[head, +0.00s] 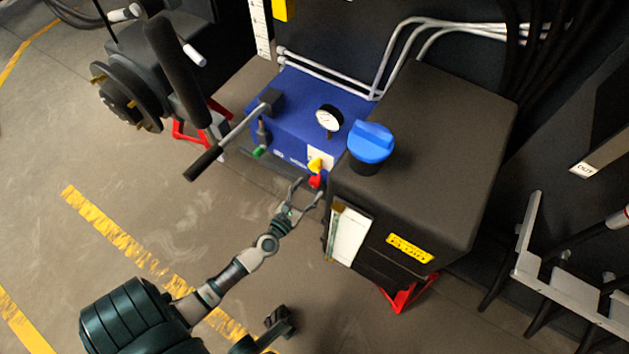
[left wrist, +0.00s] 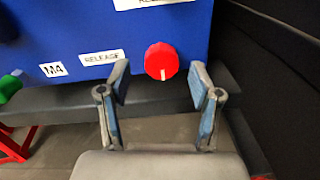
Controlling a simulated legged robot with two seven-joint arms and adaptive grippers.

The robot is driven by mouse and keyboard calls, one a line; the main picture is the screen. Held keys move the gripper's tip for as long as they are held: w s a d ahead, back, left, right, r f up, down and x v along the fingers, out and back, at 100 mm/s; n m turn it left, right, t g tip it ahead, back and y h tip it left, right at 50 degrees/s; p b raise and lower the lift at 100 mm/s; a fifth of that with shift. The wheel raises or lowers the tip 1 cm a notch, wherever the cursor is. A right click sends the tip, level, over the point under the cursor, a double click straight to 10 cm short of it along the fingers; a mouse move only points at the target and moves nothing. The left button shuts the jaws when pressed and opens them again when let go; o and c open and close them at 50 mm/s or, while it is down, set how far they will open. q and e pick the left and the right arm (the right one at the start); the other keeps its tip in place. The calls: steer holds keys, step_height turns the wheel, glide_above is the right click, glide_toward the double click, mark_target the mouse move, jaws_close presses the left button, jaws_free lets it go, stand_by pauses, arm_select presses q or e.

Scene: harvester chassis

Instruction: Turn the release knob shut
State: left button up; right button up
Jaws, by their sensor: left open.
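The red release knob (left wrist: 161,61) is on the front of the blue pump unit (left wrist: 100,25), with a RELEASE label (left wrist: 102,57) to its left. A short pale mark on the knob points down in the left wrist view. In the head view the red knob (head: 315,181) sits below a yellow knob (head: 315,165). My left gripper (head: 306,193) is open and empty in front of the red knob. In the left wrist view its two fingers (left wrist: 161,82) stand either side of the knob, apart from it.
A black tank (head: 440,140) with a blue cap (head: 371,141) stands close to the right of my left gripper. A pump handle (head: 225,140) sticks out to the left. A green knob (left wrist: 10,86) is at the unit's left. The floor at left is clear.

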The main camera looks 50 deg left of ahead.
mark_target(313, 184)
arm_select(q)
steer(key=shift+x, duration=1.85)
steer(key=shift+d, duration=0.1)
steer(key=c, duration=1.2)
steer(key=shift+o, duration=0.2)
